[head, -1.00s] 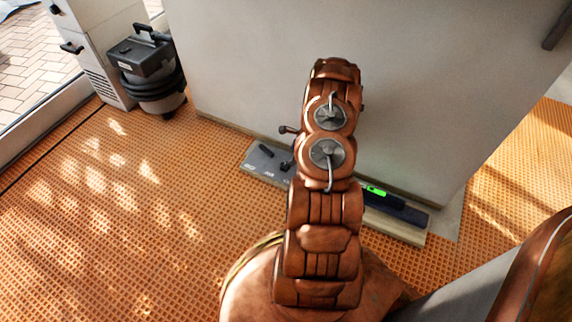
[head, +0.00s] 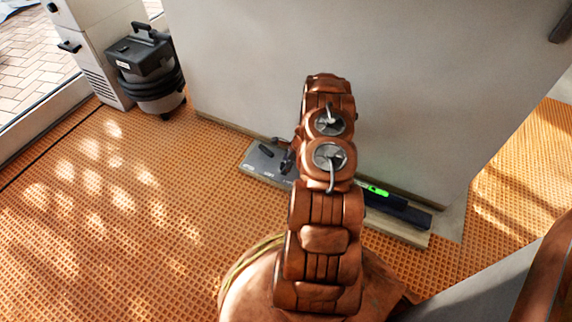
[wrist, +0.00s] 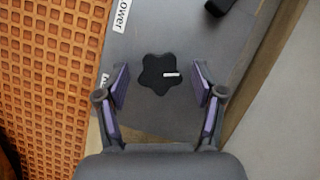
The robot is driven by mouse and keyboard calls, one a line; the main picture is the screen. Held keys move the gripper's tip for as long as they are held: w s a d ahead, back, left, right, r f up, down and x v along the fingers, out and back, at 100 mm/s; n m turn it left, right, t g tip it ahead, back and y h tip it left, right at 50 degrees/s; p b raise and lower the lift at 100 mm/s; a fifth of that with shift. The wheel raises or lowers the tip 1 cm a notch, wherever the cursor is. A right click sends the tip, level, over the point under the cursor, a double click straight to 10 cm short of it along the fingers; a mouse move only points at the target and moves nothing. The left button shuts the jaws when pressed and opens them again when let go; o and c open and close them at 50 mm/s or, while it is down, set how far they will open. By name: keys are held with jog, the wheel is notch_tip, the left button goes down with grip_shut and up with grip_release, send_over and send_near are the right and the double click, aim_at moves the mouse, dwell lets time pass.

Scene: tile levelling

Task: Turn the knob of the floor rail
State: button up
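The knob (wrist: 160,74) is a black star-shaped knob with a white mark pointing right in the wrist view. It sits on a grey plate (wrist: 190,30) at the left end of the floor rail (head: 400,232). My gripper (wrist: 160,82) is open, with one purple-padded finger on each side of the knob and a gap on both sides. In the head view my gripper (head: 284,158) is low over the plate, partly hidden by my arm. A level with a green lit display (head: 378,190) lies on the right part of the rail.
A white label reading "ower" (wrist: 122,15) and a black part (wrist: 218,6) are on the plate. A pale wall (head: 400,90) stands right behind the rail. A black vacuum (head: 146,70) is at the back left. The orange waffle floor (head: 130,230) is clear.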

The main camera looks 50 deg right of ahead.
jog(key=c, duration=1)
jog(key=n+p, duration=0.1)
jog(key=p, duration=0.1)
jog(key=shift+w+a+r+p, duration=0.1)
jog(key=shift+w+r+p, duration=0.2)
jog(key=shift+p, duration=0.05)
jog(key=shift+s+f+n+y+p, duration=0.1)
jog(key=shift+n+y+p, duration=0.25)
jog(key=shift+p, duration=0.4)
jog(key=shift+d+f+n+g+p, duration=0.15)
jog(key=shift+n+g+p, duration=0.15)
jog(key=shift+n, duration=0.5)
jog(key=shift+d+r+n+g+p, duration=0.1)
jog(key=shift+d+n+g+p, duration=0.1)
jog(key=shift+n+g, duration=0.4)
jog(key=shift+s, duration=0.1)
jog(key=o, duration=1.1)
jog(key=shift+a+f, duration=0.15)
jog(key=shift+o, duration=0.2)
